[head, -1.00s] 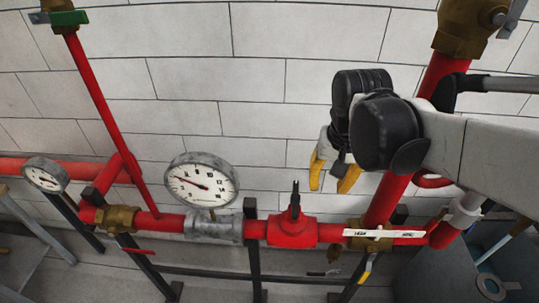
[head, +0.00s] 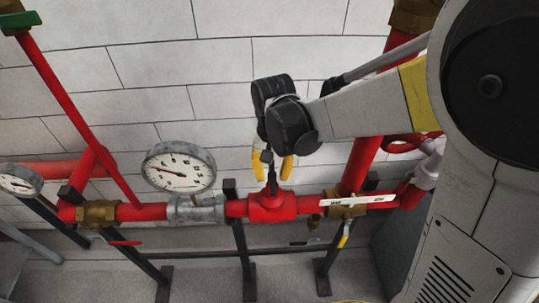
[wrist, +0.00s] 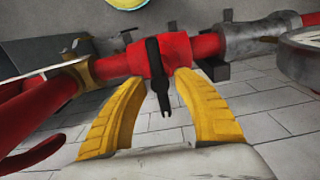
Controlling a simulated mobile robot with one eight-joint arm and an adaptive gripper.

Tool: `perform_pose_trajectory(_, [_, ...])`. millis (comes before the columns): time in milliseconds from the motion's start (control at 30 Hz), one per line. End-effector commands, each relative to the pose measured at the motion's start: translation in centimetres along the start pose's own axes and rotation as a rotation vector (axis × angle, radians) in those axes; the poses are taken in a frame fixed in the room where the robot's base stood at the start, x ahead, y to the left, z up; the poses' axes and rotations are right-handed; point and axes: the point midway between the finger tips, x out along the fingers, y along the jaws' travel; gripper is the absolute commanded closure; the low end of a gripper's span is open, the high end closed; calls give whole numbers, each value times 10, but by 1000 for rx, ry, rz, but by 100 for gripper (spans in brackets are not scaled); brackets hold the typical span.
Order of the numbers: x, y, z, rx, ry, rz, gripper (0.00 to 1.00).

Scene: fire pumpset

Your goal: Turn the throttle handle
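The throttle handle appears to be the black upright lever (head: 270,165) on the red valve body (head: 272,207) in the head view. In the wrist view the lever (wrist: 157,70) stands out from the red valve body (wrist: 165,54) and points toward the palm. My gripper (head: 272,173) is open, its yellow fingers on either side of the lever. In the wrist view the gripper (wrist: 161,78) shows the lever's forked end between the fingers, with gaps on both sides. I cannot see clear contact.
A round pressure gauge (head: 179,167) stands on the pipe left of the valve. A brass valve with a white lever (head: 357,200) sits to the right. A white block wall (head: 220,80) is behind, with black supports below.

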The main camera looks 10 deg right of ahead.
Motion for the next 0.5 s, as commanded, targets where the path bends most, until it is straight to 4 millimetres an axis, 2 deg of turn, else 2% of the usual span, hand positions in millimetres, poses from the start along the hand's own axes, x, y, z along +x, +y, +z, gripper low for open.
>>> perform_pose_trajectory(300, [4,0,0,0,0,0,64])
perform_pose_trajectory(333, [4,0,0,0,0,0,68])
perform_pose_trajectory(433, [4,0,0,0,0,0,99])
perform_pose_trajectory(500, [4,0,0,0,0,0,100])
